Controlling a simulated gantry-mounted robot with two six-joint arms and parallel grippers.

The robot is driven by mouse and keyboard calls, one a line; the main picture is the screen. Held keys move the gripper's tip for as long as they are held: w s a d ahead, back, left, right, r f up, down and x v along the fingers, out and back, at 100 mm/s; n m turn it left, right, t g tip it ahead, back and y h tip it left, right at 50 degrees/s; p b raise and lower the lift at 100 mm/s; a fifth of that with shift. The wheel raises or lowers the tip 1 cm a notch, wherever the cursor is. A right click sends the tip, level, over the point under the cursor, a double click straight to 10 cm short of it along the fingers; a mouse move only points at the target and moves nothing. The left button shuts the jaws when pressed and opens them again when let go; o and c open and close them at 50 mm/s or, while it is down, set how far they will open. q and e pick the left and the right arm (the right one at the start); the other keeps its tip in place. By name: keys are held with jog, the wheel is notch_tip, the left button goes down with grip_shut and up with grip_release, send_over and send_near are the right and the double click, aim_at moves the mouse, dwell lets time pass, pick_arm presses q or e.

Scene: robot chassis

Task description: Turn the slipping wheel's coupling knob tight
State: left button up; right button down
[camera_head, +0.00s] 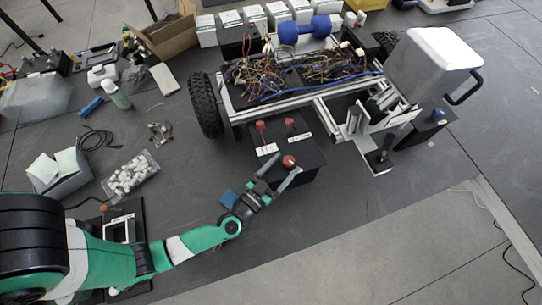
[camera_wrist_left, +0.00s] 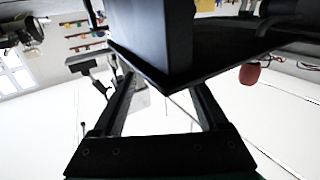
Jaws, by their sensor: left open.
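A black box (camera_head: 300,170) stands at the front of the chassis (camera_head: 300,85). It carries a round red knob (camera_head: 289,160) near its front and two smaller red-topped parts, a left one (camera_head: 260,126) and a right one (camera_head: 290,122), behind it. I cannot tell which is the coupling knob. My left gripper (camera_head: 283,167) is open at the box's front, its fingertips close to the round knob. In the left wrist view the open fingers (camera_wrist_left: 165,88) face a dark box corner (camera_wrist_left: 165,45), and a red knob (camera_wrist_left: 250,73) lies right of them. No grip shows. My right gripper is not in view.
A black wheel (camera_head: 205,105) is at the chassis's left. A white canister (camera_head: 430,65) with a black handle stands at the right. A bag of white pieces (camera_head: 130,174), a paper-filled box (camera_head: 58,172) and bottles lie left. The front floor is clear.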

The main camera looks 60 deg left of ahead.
pick_arm(q)
jog(key=p+v, duration=0.1)
jog(key=v, duration=0.8)
jog(key=shift+p, duration=0.3)
jog(key=shift+r, duration=0.1)
